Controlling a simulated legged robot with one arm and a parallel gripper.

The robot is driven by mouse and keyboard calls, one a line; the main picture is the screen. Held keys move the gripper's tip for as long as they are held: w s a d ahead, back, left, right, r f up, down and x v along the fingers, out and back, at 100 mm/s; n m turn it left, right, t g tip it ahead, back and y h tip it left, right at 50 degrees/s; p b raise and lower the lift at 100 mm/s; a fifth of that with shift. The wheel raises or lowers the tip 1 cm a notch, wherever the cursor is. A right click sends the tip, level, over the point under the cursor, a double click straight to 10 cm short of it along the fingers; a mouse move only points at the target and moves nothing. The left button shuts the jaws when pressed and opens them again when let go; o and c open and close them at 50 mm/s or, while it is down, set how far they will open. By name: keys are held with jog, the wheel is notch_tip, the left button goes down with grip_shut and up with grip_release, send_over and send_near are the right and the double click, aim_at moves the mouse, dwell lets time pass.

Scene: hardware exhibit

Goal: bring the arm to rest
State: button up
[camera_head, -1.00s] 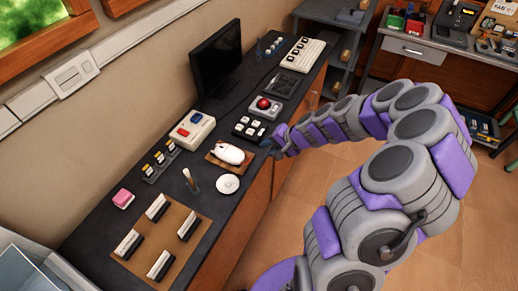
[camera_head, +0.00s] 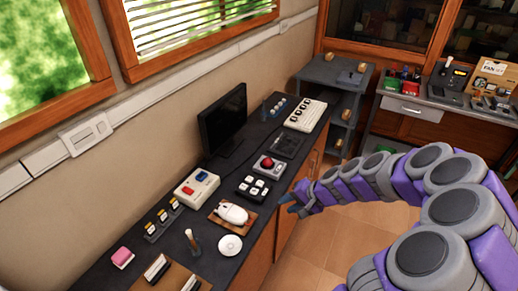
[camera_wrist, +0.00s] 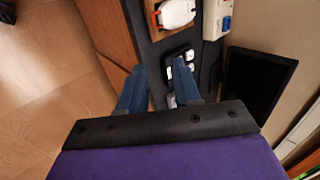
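My gripper (camera_head: 290,203) is beside the front edge of the dark counter (camera_head: 262,217), to the right of the white mouse (camera_head: 232,213). In the wrist view its two blue fingers (camera_wrist: 159,88) are apart, with nothing held between them. The counter edge and part of a black pad with white keys (camera_wrist: 181,60) show beyond the fingers. My purple and grey arm (camera_head: 400,180) is stretched out and bent over the floor at the right.
The counter carries a monitor (camera_head: 222,120), a red-button box (camera_head: 268,164), a two-button box (camera_head: 197,186), a white disc (camera_head: 230,245) and a keyboard (camera_head: 306,115). A grey workbench (camera_head: 414,106) stands at the back right. Wooden floor (camera_head: 330,240) is open beside the counter.

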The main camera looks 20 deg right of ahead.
jog(key=shift+a, duration=0.1)
jog(key=s+a+r+n+g+h, duration=0.1)
jog(key=s+a+r+n+g, duration=0.55)
jog(key=s+a, duration=0.65)
jog(key=s+d+r+n+h, duration=0.1)
jog(key=s+r+h, duration=0.1)
jog(key=s, duration=0.7)
jog(key=s+r+n+h, duration=0.1)
jog(key=s+r, duration=0.3)
jog(key=s, duration=0.5)
jog(key=shift+s+d+g+h, duration=0.15)
jog(key=shift+d+g+h, duration=0.3)
jog(key=shift+h, duration=0.45)
